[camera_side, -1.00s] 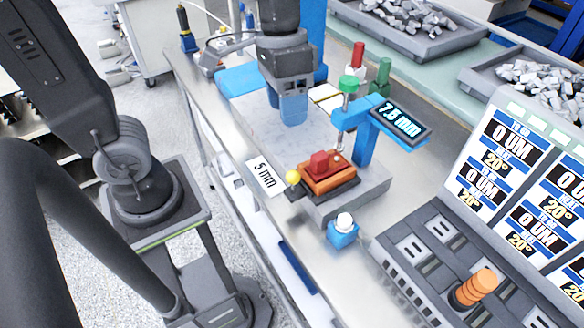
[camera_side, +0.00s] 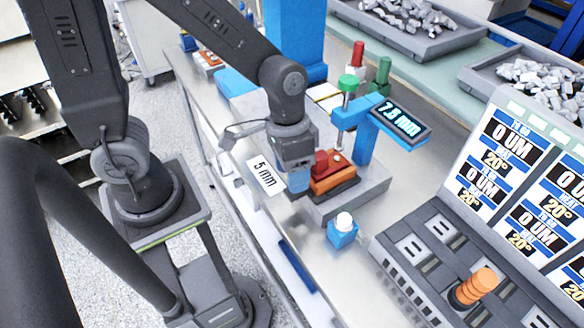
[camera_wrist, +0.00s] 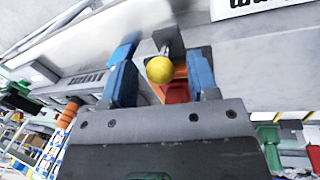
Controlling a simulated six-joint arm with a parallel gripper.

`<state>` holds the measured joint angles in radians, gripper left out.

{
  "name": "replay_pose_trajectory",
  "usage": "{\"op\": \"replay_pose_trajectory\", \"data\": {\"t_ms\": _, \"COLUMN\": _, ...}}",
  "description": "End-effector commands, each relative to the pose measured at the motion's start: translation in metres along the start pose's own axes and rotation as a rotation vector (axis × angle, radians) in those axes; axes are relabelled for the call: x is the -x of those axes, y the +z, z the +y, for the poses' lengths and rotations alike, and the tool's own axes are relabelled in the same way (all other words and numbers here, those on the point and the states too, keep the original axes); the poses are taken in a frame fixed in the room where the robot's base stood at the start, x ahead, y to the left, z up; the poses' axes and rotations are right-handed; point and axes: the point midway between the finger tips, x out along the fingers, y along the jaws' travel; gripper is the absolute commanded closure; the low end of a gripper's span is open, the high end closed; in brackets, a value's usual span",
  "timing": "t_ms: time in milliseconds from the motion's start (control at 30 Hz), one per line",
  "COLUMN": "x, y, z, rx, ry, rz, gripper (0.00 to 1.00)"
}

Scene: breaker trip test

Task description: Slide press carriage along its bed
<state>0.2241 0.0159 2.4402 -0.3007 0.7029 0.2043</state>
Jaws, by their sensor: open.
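The press carriage is an orange block (camera_side: 336,180) with a red block (camera_side: 329,162) on top, on a grey bed (camera_side: 372,188) beside a blue press frame (camera_side: 366,140). Its yellow ball knob (camera_wrist: 160,69) shows in the wrist view; in the side view my gripper hides it. My gripper (camera_side: 298,183) is low at the carriage's left end. In the wrist view its blue fingers stand apart on either side of the knob, not visibly shut on it. Orange and red carriage parts (camera_wrist: 177,92) show behind the knob.
A display (camera_side: 399,121) on the frame reads about 7.5 mm. A "5 mm" card (camera_side: 265,174) lies left of my gripper. A blue box with a white button (camera_side: 342,232) stands in front. A control panel (camera_side: 450,250) fills the right.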

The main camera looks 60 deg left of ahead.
Motion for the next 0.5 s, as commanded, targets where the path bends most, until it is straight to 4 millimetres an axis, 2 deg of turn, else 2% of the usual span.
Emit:
{"op": "replay_pose_trajectory", "data": {"t_ms": 167, "x": 0.0, "y": 0.0, "z": 0.0, "rx": 0.0, "ry": 0.0, "rz": 0.0, "gripper": 0.46}}
{"op": "replay_pose_trajectory", "data": {"t_ms": 500, "x": 0.0004, "y": -0.0002, "z": 0.0, "rx": 0.0, "ry": 0.0, "rz": 0.0, "gripper": 0.78}}
